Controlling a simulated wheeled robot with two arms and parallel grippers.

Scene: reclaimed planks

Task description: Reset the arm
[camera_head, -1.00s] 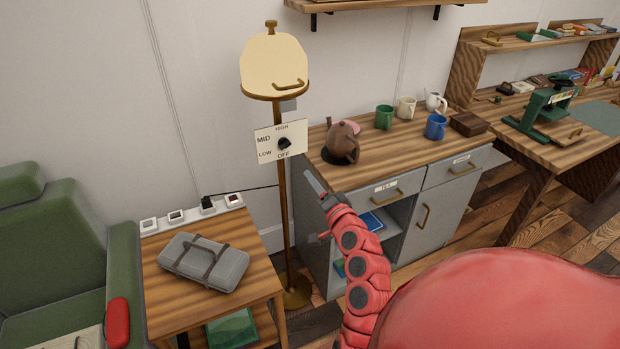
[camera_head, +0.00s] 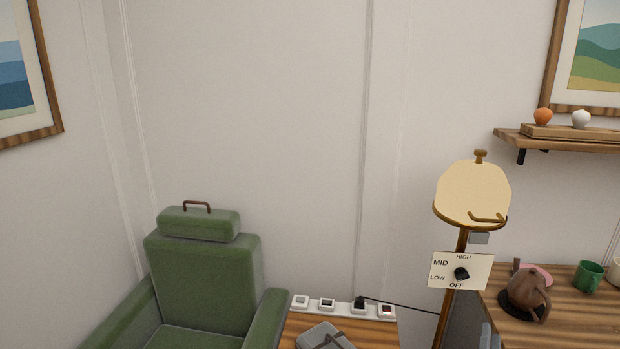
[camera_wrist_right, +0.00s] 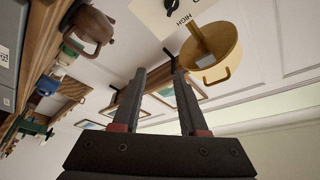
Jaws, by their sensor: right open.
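My right gripper (camera_head: 490,338) shows only as grey fingertips at the bottom edge of the head view, in front of the cabinet and just right of the lamp pole. In the right wrist view my right gripper (camera_wrist_right: 158,70) has its two dark fingers apart with nothing between them. The rest of my right arm is out of the head view. My left gripper is in neither view.
A floor lamp (camera_head: 473,195) with a dial panel (camera_head: 460,271) stands near the gripper. A brown teapot (camera_head: 528,293) and green mug (camera_head: 588,276) sit on the cabinet top. A green armchair (camera_head: 204,280) and side table with a grey case (camera_head: 323,338) are left.

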